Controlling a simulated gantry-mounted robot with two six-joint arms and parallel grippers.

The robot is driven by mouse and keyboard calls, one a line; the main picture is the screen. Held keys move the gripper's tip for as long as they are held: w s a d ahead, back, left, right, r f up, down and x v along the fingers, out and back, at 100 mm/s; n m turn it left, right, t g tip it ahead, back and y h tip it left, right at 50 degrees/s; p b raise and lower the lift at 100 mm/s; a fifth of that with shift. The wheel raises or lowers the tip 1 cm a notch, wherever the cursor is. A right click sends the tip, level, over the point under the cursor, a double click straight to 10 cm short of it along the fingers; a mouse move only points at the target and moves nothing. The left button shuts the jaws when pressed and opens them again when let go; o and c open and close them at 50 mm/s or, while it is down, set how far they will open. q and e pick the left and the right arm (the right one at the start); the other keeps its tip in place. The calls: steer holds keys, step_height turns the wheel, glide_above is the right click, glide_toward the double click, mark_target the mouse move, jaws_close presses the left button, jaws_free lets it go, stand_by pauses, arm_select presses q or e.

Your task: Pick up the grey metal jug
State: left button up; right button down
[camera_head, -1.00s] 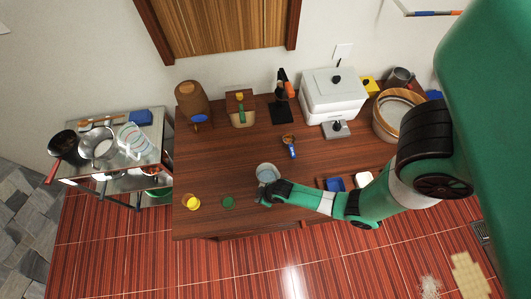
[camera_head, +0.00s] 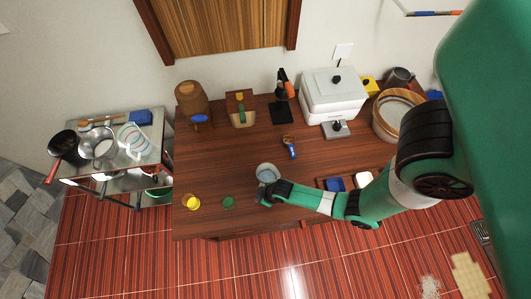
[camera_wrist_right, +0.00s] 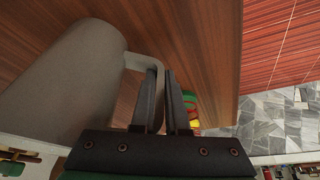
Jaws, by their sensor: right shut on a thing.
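The grey metal jug (camera_head: 267,172) is near the front middle of the wooden table in the head view, its open top facing up at the camera. In the right wrist view the jug's large grey body (camera_wrist_right: 62,88) fills the left side, with its handle (camera_wrist_right: 146,62) reaching toward my fingers. My right gripper (camera_head: 265,196) is at the front side of the jug. In the right wrist view its two dark fingers (camera_wrist_right: 160,75) are close together, shut on the handle. I cannot tell whether the jug's base touches the table. My left gripper is not in view.
A green round item (camera_head: 228,202) and a yellow cup (camera_head: 192,202) are left of the jug. A blue-handled tool (camera_head: 290,147) lies behind it. A tray with a blue item (camera_head: 335,184) is to the right. The table's middle left is clear.

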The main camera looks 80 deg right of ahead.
steer(key=shift+r, duration=0.15)
stand_by(0.6)
steer(key=shift+w+r+p, duration=0.1)
steer(key=shift+r+p, duration=0.45)
steer(key=shift+r, duration=0.55)
steer(key=s+a+r+p, duration=0.5)
steer(key=a+r+p, duration=0.5)
steer(key=a, duration=0.3)
steer(key=shift+s+r+p, duration=0.2)
steer(key=shift+r+p, duration=0.1)
steer(key=shift+p, duration=0.45)
